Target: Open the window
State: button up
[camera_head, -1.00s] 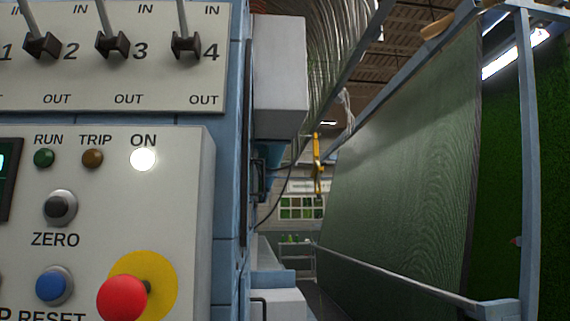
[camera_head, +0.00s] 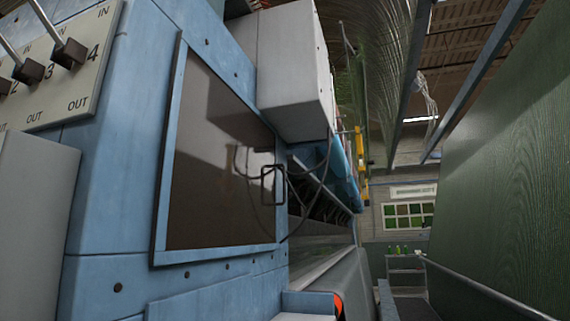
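A dark, glossy window (camera_head: 215,160) in a light blue frame is set in the side of the blue machine, left of centre in the head view. It looks shut, with its pane flush in the frame. A black loop handle (camera_head: 272,185) stands at its right edge. The pane reflects pale and dark shapes. My gripper is not in view.
A grey-white box (camera_head: 290,70) juts out above the window's right side. Black cables hang by the handle. A lever panel (camera_head: 65,60) is at the upper left.

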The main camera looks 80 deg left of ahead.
aim_at(223, 180)
jog(key=z, duration=0.05)
jog(key=i, duration=0.6)
jog(key=u, duration=1.8)
jog(key=i, duration=1)
jog(key=z, duration=0.05)
